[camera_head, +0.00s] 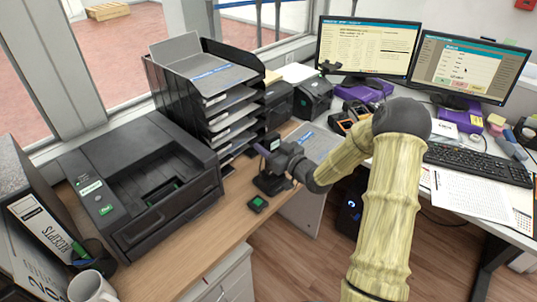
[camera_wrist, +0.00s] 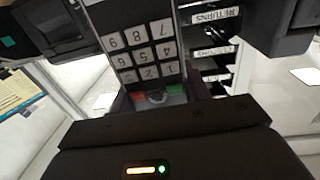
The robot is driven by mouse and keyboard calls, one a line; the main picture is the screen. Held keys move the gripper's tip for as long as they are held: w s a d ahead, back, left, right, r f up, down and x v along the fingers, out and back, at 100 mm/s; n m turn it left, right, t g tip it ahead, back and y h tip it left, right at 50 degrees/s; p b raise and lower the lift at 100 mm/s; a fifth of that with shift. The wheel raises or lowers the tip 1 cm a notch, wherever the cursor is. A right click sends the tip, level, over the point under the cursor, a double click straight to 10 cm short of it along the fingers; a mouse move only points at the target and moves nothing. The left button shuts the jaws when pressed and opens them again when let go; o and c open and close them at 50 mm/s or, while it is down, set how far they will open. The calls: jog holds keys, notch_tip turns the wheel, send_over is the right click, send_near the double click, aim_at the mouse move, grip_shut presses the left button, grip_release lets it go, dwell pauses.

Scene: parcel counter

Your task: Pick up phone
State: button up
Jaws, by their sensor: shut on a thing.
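The phone (camera_wrist: 150,60) is a dark handset with a keypad of white number keys. In the wrist view it stands between the two fingers of my gripper (camera_wrist: 160,95), which is shut on it near its lower keys. In the head view my gripper (camera_head: 268,152) is beside the paper tray stack, above a small black stand (camera_head: 270,184) on the wooden counter. The phone is small and largely hidden by my gripper there. I cannot tell whether it still touches the stand.
A black printer (camera_head: 140,185) is at left, with the black paper trays (camera_head: 215,95) behind it. A small black device with a green mark (camera_head: 257,204) lies in front of the stand. Monitors (camera_head: 366,48) and a keyboard (camera_head: 478,162) are on the right desk.

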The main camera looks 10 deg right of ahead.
notch_tip(320, 180, up, 6)
jog(key=shift+f, duration=0.25)
dwell(0.5)
